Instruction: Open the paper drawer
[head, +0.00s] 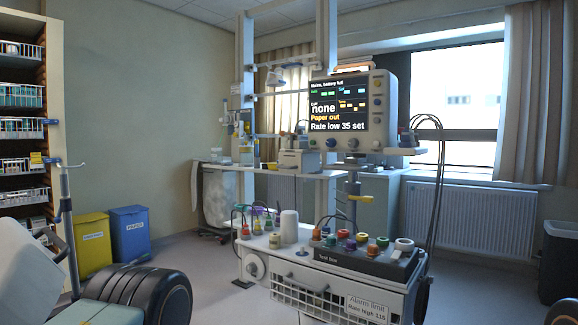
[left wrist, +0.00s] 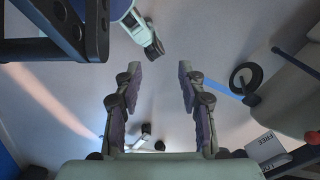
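The monitor (head: 349,112) stands on a pole above a white trolley (head: 262,270). Its screen reads "Paper out" and "Rate low 35 set". I cannot make out for certain which part is the paper drawer; no drawer stands visibly open. My left gripper (left wrist: 159,68) shows in the left wrist view with its two fingers wide apart and nothing between them. Floor shows beyond them. I cannot pick out the left gripper in the head view. My right gripper is in neither view.
A black test box (head: 368,262) with coloured connectors lies on the trolley, and an "Alarm limit" card (head: 366,308) is on its front. Dark cables (head: 438,190) hang at the right. Yellow (head: 92,240) and blue (head: 130,232) bins stand left. Floor between bins and trolley looks clear.

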